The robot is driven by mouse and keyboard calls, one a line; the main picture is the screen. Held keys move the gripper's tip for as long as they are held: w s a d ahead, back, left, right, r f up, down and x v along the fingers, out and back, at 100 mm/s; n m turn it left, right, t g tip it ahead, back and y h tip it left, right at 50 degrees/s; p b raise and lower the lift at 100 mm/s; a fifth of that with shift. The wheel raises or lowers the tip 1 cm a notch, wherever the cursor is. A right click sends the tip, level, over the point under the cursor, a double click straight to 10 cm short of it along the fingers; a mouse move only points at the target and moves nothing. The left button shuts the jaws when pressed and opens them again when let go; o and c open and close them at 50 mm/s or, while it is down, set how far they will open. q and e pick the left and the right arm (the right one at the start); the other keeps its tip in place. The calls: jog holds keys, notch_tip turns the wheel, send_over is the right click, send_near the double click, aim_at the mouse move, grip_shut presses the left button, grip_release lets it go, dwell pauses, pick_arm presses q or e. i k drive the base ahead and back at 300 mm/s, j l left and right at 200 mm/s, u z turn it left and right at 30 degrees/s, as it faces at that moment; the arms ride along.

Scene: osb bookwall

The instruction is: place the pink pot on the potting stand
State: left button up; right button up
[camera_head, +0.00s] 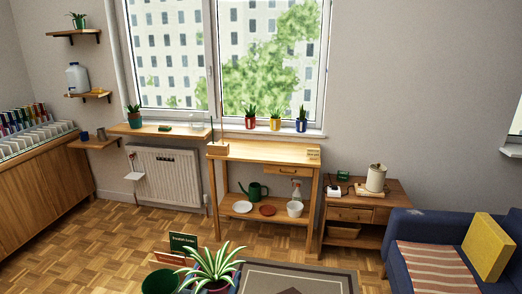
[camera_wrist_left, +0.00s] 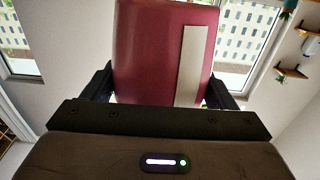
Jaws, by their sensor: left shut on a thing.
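The pink pot (camera_wrist_left: 150,55) fills the upper middle of the left wrist view, with a pale strip on its side. My left gripper (camera_wrist_left: 160,88) is shut on it, one black finger on each side. In the head view, the plant (camera_head: 213,264) with striped green leaves rises from the pot at the bottom edge; the leaves hide most of the pot and gripper. The potting stand (camera_head: 240,151) is the wooden table below the window, beyond the held plant. Its top is mostly bare, with a small card (camera_head: 314,155) at the right. My right gripper is not in view.
The stand's lower shelf holds a green watering can (camera_head: 255,192), white pot (camera_head: 294,209) and spray bottle (camera_head: 296,188). A side table (camera_head: 345,200) and blue sofa (camera_head: 425,230) stand right. A sign (camera_head: 183,243) and green container (camera_head: 160,283) are near the bottom.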

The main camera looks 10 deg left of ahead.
aim_at(269, 155)
jog(key=i, duration=0.55)
jog(key=i+j+z, duration=0.1)
jog(key=i, duration=0.45)
jog(key=i+j, duration=0.15)
jog(key=i, duration=0.45)
